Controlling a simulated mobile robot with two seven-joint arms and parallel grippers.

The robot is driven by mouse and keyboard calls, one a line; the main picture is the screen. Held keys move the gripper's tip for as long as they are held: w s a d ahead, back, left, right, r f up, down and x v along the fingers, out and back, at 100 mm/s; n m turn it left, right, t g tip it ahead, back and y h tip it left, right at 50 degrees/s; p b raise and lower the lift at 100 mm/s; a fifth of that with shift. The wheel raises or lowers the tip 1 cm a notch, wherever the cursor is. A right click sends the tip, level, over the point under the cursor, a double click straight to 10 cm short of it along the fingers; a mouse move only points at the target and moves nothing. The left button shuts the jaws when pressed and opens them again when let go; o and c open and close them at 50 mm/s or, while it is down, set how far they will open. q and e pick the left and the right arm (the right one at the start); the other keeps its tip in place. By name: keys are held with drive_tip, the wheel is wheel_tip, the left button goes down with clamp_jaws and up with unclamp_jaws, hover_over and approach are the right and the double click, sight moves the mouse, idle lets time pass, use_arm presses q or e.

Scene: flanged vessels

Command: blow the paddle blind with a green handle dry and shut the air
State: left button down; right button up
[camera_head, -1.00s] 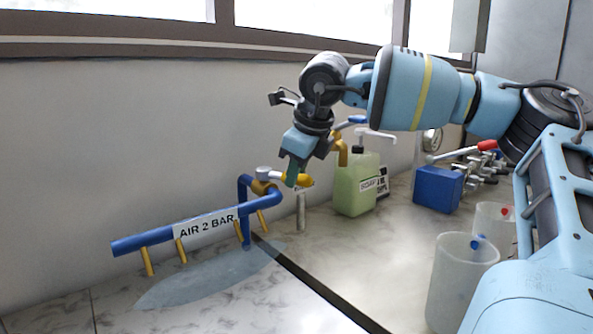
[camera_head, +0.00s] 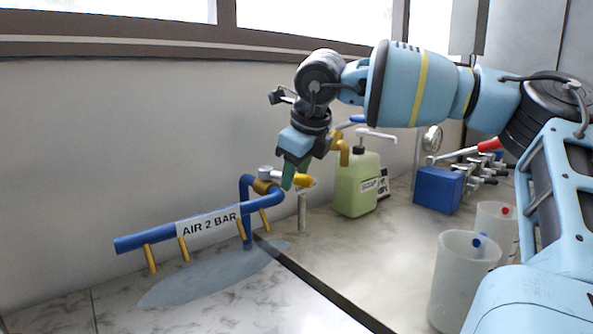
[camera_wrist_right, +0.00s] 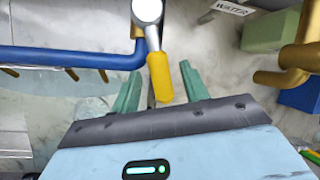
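The blue air pipe (camera_head: 150,240), labelled "AIR 2 BAR", stands on the bench at the left with several yellow nozzles (camera_head: 183,250) pointing down. Its valve has a silver top and a yellow lever (camera_head: 304,181), pointing right along the pipe in the head view. My right gripper (camera_head: 289,178), with green fingers, is at this lever. In the right wrist view the lever (camera_wrist_right: 160,78) shows between the two spread fingers (camera_wrist_right: 160,90), with gaps on both sides. I cannot make out the green-handled paddle blind. My left gripper is out of view.
A pale blue oval patch (camera_head: 205,279) lies under the nozzles, bare. A green jug (camera_head: 356,188), a blue box (camera_head: 438,190) and a brass spout (camera_head: 342,150) are right of the gripper. Translucent cups (camera_head: 462,280) stand at the right. A wall rises behind.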

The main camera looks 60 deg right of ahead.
drive_tip(key=v, duration=0.7)
drive_tip(key=shift+r, duration=0.4)
drive_tip(key=shift+s+a+f, duration=0.1)
drive_tip(key=shift+s, duration=0.05)
idle(0.3)
